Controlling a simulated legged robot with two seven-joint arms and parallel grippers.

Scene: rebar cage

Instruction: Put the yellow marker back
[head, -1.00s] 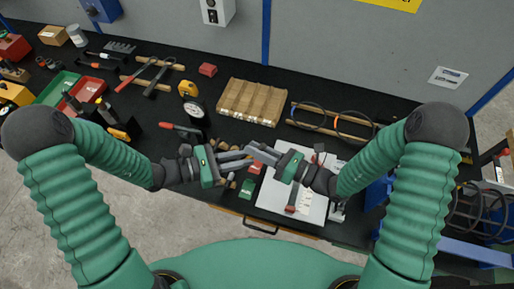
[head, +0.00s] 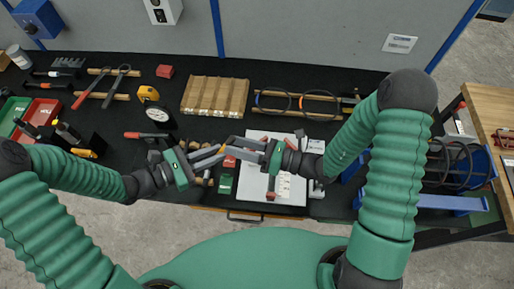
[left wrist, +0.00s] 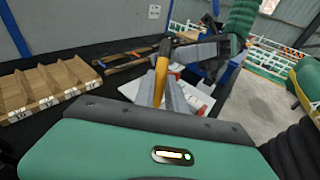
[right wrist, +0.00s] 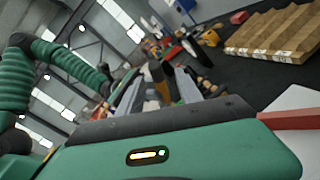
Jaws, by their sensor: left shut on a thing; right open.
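The yellow marker (left wrist: 161,72) is between my left gripper's fingers in the left wrist view. It has a dark end and also shows in the right wrist view (right wrist: 159,78). My left gripper (head: 222,153) is shut on it, above the front middle of the bench. My right gripper (head: 234,143) is open, with its fingertips close to the left ones and the marker. Whether they touch the marker is unclear. In the head view the marker is mostly hidden by the fingers, with a little orange-yellow showing.
On the black bench (head: 290,76) lie a slotted wooden rack (head: 215,95), a dial gauge (head: 158,114) and a white sheet (head: 285,188). Red (head: 40,113) and green trays and black holders (head: 97,143) stand at left. Blue bars and coiled cable are at right.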

